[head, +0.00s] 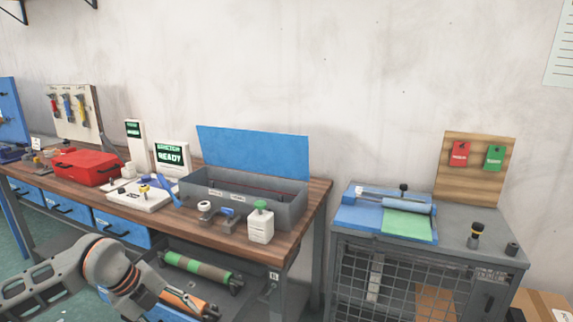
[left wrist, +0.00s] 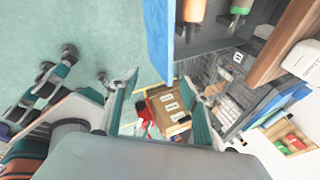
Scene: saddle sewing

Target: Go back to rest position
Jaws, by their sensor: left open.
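My left arm comes in from the left at the bottom of the head view, in front of the workbench (head: 170,222). Its fingertips are not clear there. In the left wrist view my left gripper (left wrist: 163,108) is open, with its two fingers spread apart. Nothing is held between them. Beyond the fingers, farther off, a brown box with white labels (left wrist: 172,104) and something red show. My right gripper is in neither view.
The workbench carries a red toolbox (head: 86,167), a grey bin with a blue lid (head: 255,150), a white bottle (head: 261,226) and a READY screen (head: 172,157). Rolls (head: 197,265) lie on its lower shelf. A mesh-front cabinet (head: 400,280) stands right. Open floor (left wrist: 60,25) shows in the wrist view.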

